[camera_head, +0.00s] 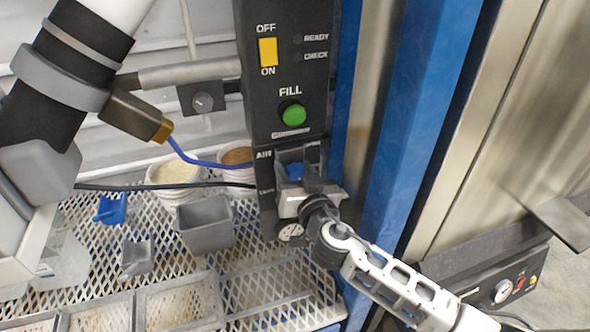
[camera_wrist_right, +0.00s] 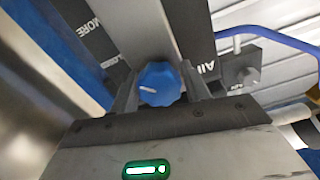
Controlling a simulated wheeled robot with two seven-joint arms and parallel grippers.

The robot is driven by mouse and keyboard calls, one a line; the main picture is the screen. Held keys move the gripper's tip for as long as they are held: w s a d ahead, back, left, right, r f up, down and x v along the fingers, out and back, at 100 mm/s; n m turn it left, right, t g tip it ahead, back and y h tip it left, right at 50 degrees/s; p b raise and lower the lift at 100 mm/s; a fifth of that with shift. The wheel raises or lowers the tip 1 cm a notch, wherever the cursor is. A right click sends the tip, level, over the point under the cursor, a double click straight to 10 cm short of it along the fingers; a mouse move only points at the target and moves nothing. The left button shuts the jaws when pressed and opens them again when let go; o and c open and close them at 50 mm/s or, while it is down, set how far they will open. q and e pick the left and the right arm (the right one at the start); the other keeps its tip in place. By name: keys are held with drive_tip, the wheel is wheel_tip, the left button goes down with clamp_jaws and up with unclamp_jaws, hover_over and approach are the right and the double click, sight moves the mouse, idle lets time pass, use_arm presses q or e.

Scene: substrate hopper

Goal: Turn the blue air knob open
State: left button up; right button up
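The blue air knob (camera_head: 295,171) is on the black panel at the mark AIR, low on the hopper column. In the right wrist view the knob (camera_wrist_right: 160,84) sits between the two dark fingers of my right gripper (camera_wrist_right: 160,92). The fingers lie close against its two sides, with no clear gap. A white pointer line on the knob's face shows, slanted. In the head view my right gripper (camera_head: 300,190) covers the lower part of the knob. My left arm comes in at the left, and its fingers do not show.
Above the knob are a green FILL button (camera_head: 293,115) and a yellow OFF/ON switch (camera_head: 268,51). A blue hose (camera_head: 195,160) runs in from the left. Tubs and a grey bin (camera_head: 207,224) stand on the mesh shelf. A blue post (camera_head: 412,110) rises at the right.

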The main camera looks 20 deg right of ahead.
drive_tip(key=c, duration=0.5)
drive_tip(key=shift+n, duration=0.3)
drive_tip(key=n, duration=0.2)
drive_tip(key=shift+n+b, duration=0.3)
drive_tip(key=shift+b, duration=0.05)
drive_tip(key=n, duration=0.3)
drive_tip(key=shift+a+n, duration=0.1)
drive_tip(key=shift+n, duration=0.3)
drive_tip(key=n, duration=0.5)
drive_tip(key=shift+p, duration=0.3)
drive_tip(key=n, duration=0.3)
drive_tip(key=shift+a+f+n, duration=0.1)
drive_tip(key=shift+n, duration=0.2)
drive_tip(key=shift+n+p, duration=0.4)
drive_tip(key=shift+n, duration=0.7)
